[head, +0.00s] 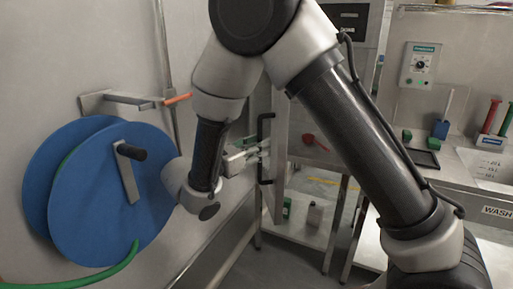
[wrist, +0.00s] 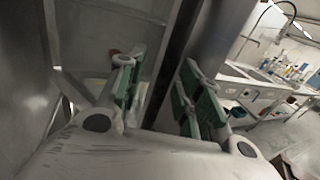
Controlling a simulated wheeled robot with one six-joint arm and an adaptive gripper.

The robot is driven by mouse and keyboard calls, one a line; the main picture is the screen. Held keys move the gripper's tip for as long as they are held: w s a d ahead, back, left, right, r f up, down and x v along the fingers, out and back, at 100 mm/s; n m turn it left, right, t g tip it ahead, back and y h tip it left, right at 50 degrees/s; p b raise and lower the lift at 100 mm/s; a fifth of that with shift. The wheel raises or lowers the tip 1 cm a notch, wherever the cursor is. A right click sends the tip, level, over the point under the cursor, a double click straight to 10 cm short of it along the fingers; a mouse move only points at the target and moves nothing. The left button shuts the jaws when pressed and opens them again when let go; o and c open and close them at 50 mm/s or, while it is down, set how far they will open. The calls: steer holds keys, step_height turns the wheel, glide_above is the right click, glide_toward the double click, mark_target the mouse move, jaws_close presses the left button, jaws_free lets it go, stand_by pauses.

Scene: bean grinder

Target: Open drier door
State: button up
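The door panel (head: 281,150) is a narrow grey metal face in the middle of the head view, with a black upright bar handle (head: 264,128) on its left side. I cannot tell whether the door is ajar. My gripper (head: 262,152) is at the handle's mid-height in the head view. In the wrist view my gripper (wrist: 158,95) has its green-padded fingers spread apart. The dark handle (wrist: 178,55) runs between them, with gaps visible on both sides. Contact with the handle is not clear.
A blue hose reel (head: 95,195) with a green hose stands at the left, close to my forearm. An orange-tipped wall bracket (head: 140,100) is above it. A steel counter with a sink (head: 490,165) is at the right. Floor shows below the door.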

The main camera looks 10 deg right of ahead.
steer(key=v, duration=1.2)
